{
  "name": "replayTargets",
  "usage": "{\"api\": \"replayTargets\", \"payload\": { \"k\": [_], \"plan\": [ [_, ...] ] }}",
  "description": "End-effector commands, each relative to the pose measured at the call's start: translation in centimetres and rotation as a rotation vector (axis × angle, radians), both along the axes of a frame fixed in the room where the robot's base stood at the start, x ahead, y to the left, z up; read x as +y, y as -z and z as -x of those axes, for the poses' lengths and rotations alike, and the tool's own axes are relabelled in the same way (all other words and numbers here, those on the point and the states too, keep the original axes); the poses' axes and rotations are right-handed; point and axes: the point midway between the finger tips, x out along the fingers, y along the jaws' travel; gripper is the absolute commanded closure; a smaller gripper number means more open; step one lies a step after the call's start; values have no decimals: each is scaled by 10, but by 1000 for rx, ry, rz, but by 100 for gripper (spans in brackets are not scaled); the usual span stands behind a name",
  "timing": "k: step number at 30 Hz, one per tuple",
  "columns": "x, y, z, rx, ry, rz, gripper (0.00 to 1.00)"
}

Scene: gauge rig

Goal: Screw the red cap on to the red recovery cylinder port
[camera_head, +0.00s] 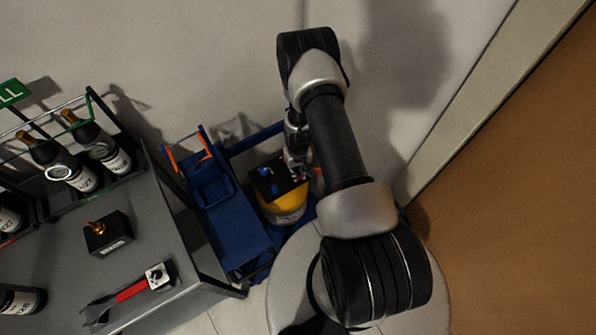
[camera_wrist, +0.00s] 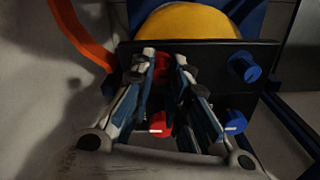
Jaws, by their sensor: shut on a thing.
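My gripper (camera_wrist: 163,62) is shut on the red cap (camera_wrist: 161,66), which shows between its fingertips in the wrist view. The cap is at the black block (camera_wrist: 208,52) on the yellow recovery cylinder (camera_wrist: 188,22). The fingers hide the red port and the cap's lower end, so I cannot tell whether the cap is seated. A blue cap or fitting (camera_wrist: 242,67) is to the right on the same block. In the head view my gripper (camera_head: 298,172) is over the right part of the block, above the yellow cylinder (camera_head: 284,208).
A red knob (camera_wrist: 158,130) and a blue knob (camera_wrist: 235,123), each with a white mark, are below in the wrist view. The cylinder stands in a blue cart (camera_head: 232,225) beside the wall. A grey bench (camera_head: 180,235) with bottles (camera_head: 110,152) is to the left.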

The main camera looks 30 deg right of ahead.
Motion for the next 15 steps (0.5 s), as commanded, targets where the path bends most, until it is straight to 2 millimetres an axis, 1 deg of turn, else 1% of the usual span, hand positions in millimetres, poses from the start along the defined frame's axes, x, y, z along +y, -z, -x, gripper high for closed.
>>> {"api": "replayTargets", "payload": {
  "k": [10,13,15],
  "plan": [
    [0,1,0,0,12,0,96],
    [0,1,0,-1,100,0,96],
    [0,1,-1,-1,201,0,96]
  ]
}}
